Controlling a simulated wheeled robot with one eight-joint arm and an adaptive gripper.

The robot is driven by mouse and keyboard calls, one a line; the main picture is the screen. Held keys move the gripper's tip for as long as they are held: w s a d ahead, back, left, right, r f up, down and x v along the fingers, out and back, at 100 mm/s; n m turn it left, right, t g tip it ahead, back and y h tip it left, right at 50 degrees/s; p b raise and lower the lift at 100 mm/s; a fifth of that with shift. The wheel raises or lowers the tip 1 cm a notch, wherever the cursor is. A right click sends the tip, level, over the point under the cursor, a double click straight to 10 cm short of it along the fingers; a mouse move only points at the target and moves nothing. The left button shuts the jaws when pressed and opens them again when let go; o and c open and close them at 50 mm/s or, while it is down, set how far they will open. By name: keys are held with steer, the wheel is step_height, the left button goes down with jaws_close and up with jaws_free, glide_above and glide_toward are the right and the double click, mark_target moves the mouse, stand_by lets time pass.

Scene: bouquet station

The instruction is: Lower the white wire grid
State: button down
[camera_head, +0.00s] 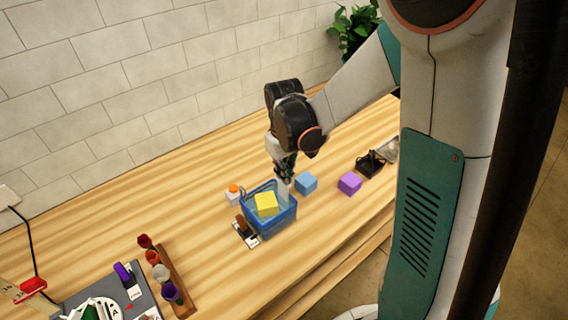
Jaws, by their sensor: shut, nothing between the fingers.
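A blue open-topped container (272,225) stands on the wooden table. A yellow block (266,204) shows in its opening. A pale upright piece (284,192) stands at the container's far right, just under my gripper; I cannot tell whether it is part of the white wire grid. No grid mesh can be made out in this view. My gripper (285,177) points down over the container's far right rim. It is shut with nothing between the fingers. Whether its tips touch the pale piece cannot be told.
A light blue cube (306,183) and a purple cube (350,183) stand right of the container. A white item with an orange top (234,194) is behind it, left. A wooden rack (177,280) with several flower-like items stands front left. A black item (370,164) lies far right.

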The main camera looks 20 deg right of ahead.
steer(key=shift+f, duration=0.3)
stand_by(0.4)
steer(key=shift+r+p, duration=1.5)
steer(key=shift+r, duration=1)
steer(key=shift+s, duration=0.1)
steer(key=shift+s+r+b, duration=0.15)
steer(key=shift+r+b, duration=0.1)
steer(key=shift+b, duration=0.25)
steer(key=s+m+t+b, duration=0.3)
steer(key=s+t+b, duration=0.4)
steer(key=s+b, duration=0.6)
steer(key=shift+s+r+m, duration=0.3)
steer(key=shift+s+r, duration=0.15)
steer(key=shift+s, duration=0.3)
